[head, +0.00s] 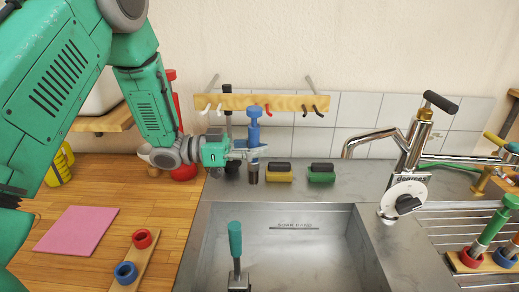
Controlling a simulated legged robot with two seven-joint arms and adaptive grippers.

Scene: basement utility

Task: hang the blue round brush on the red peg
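The blue round brush (254,128) is upright, with its blue handle up and dark bristle end down, above the counter behind the sink. My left gripper (251,152) is shut around its lower handle; the fingers hide part of it. The red peg (267,110) is on the wooden rail (285,102) on the back wall, just right of the brush top in the picture. The brush appears apart from the peg, in front of the rail. My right gripper is not in view.
White pegs (206,109) and black pegs (305,110) flank the red one. A black-handled brush (228,98) stands or hangs behind my gripper. Yellow (278,175) and green (321,175) blocks sit on the counter. A green-handled tool (235,240) stands in the sink; a faucet (405,150) rises right.

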